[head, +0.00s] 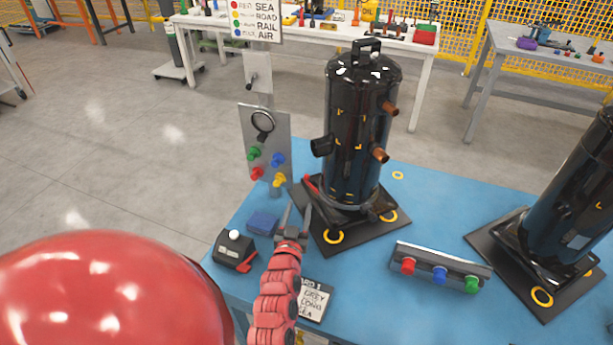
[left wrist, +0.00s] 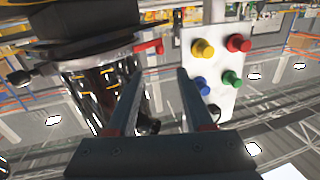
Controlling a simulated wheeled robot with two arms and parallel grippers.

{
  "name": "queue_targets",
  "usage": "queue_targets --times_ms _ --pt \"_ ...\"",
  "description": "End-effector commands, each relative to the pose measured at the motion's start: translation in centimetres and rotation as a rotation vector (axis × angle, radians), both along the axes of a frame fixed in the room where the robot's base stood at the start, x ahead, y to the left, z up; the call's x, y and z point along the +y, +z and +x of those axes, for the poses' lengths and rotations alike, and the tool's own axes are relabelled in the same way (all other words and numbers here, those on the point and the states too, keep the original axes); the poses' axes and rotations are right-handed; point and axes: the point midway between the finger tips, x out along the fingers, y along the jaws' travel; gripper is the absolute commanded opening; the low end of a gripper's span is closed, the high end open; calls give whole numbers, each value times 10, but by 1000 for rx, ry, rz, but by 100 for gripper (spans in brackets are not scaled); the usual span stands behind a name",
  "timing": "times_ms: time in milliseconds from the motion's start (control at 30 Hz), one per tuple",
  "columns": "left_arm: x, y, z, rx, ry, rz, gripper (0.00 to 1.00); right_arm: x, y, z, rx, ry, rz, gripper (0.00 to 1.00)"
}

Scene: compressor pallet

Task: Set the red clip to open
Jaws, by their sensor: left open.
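A red clip (head: 311,184) is at the left foot of the black compressor (head: 352,130), by its dark base plate (head: 345,236). In the left wrist view the red clip (left wrist: 149,47) sticks out from the compressor's side, just beyond the fingertips. My left gripper (head: 296,212) is open and empty, in front of the compressor's left front side and below the clip in the picture. In the left wrist view its two fingers (left wrist: 160,74) are apart, with the clip a little ahead of the left fingertip. They do not appear to touch it. My right gripper is not in view.
A grey panel (head: 280,133) with coloured knobs stands left of the compressor. A black box (head: 228,253) with a red lever, a blue block (head: 263,222) and a lettered card (head: 314,300) lie near my arm. A knobbed bar (head: 440,261) and second compressor (head: 575,215) stand right.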

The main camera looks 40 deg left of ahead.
Motion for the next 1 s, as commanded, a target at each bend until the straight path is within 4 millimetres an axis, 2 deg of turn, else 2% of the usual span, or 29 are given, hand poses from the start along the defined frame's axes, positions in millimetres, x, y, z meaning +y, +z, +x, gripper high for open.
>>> queue_targets --times_ms 67,300,600,800,1000 --pt "9 5 16 -5 2 4 52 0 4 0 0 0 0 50" --pt "29 3 60 -2 0 2 52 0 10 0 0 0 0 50" --pt "50 3 106 -2 -1 3 52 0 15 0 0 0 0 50" --pt "57 1 119 -2 0 2 52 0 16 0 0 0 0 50" --pt "59 2 122 -4 1 2 52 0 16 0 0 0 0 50"
